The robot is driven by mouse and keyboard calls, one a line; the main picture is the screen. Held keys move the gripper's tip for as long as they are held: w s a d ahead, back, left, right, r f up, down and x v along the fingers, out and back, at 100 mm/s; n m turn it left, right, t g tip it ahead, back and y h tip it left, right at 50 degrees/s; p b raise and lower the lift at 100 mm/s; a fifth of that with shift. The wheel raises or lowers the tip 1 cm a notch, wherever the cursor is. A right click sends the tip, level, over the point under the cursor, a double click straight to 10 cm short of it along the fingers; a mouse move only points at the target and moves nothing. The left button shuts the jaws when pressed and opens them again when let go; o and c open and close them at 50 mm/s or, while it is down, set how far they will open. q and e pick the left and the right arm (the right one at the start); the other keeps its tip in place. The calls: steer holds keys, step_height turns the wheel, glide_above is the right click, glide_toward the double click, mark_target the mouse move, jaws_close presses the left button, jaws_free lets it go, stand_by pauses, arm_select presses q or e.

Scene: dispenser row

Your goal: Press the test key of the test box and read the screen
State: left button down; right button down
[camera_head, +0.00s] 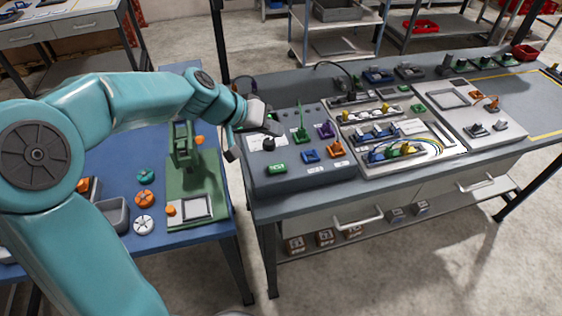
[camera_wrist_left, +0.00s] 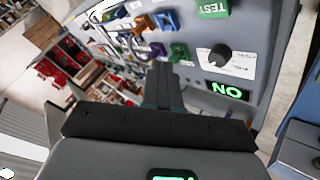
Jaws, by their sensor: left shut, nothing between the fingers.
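The test box (camera_head: 310,176) is a grey sloped console at the left end of the long bench. Its green test key (camera_head: 277,169) is at the front left; it shows at the top edge of the left wrist view (camera_wrist_left: 213,8), lettered TEST and upside down. A black dial (camera_head: 268,144) lies between key and screen. The lit screen (camera_wrist_left: 230,92) shows green letters that look like "NO" in this turned view, so "ON" from the box's front. My left gripper (camera_head: 272,127) is shut and empty above the box's rear left, behind the key and apart from it. My right gripper is out of view.
Green, purple, blue and orange parts stand on the box right of the key; a green lever (camera_head: 301,134) sticks up. A wiring panel (camera_head: 395,135) is to the right. A blue table (camera_head: 105,165) with a green press (camera_head: 183,150) is at left, across a gap.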

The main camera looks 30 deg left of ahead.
arm_select(q)
steer(key=b, duration=0.7)
glide_above(274, 168)
step_height(274, 168, down, 8)
steer(key=shift+s+r, duration=0.1)
steer(key=shift+s, duration=0.05)
steer(key=shift+a+f+b, duration=0.1)
steer(key=shift+f+b, duration=0.25)
steer(key=shift+f, duration=0.1)
steer(key=shift+r, duration=0.1)
stand_by(1.4)
